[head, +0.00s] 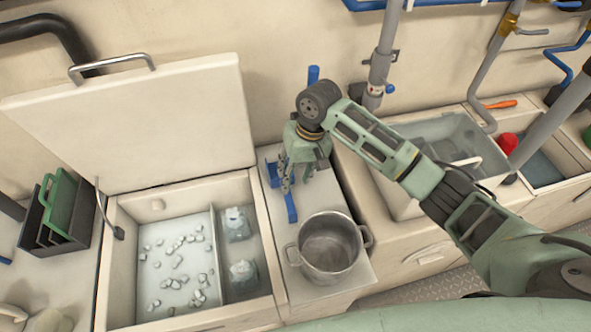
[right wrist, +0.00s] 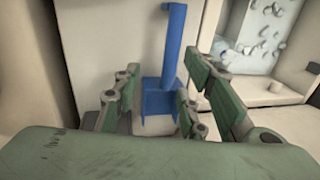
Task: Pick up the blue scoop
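The blue scoop (head: 291,208) lies on the narrow light counter between the open bin and the sink, its handle pointing toward the steel pot. In the right wrist view the scoop (right wrist: 174,50) shows its long handle and its square body, which lies between my fingers. My right gripper (head: 287,183) points down over the scoop's body and hides part of it. In the right wrist view my right gripper (right wrist: 160,98) has its green-padded fingers apart, one side left and the other right of the scoop. Contact cannot be made out. My left gripper is not in view.
A steel pot (head: 330,247) stands on the same counter, close in front of the scoop. The bin (head: 124,262) left of it holds ice pieces and bags, its lid (head: 135,125) raised. A sink basin (head: 398,205) and pipes (head: 381,60) are right and behind.

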